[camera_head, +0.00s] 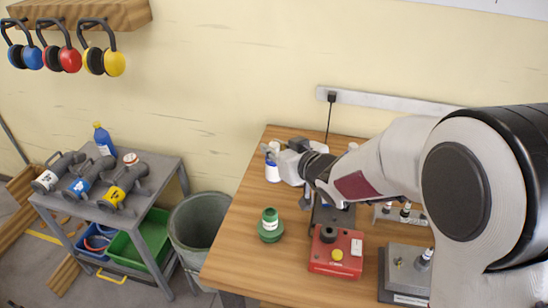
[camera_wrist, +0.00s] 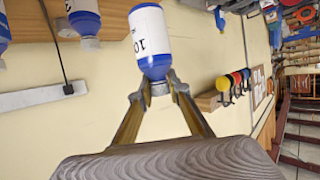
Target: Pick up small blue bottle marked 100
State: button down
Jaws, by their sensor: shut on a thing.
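A small bottle with a white label and blue bands (camera_wrist: 151,40) is between the fingertips of my gripper (camera_wrist: 158,86) in the wrist view. The fingers are shut on its neck, at the cap end. The digits "10" show on its label; the rest of the number is turned out of sight. In the head view the bottle (camera_head: 272,172) hangs upright just below my gripper (camera_head: 271,152), at the back left of the wooden table (camera_head: 240,222). I cannot tell whether its base touches the table.
Another blue-and-white bottle (camera_wrist: 84,18) shows in the wrist view. A green round item (camera_head: 270,228), a red box (camera_head: 335,252) and a grey device (camera_head: 402,272) occupy the table. A bin (camera_head: 197,225) and a grey cart (camera_head: 160,175) stand left. My arm covers the table's back right.

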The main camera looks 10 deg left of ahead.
jog(key=shift+r, duration=0.55)
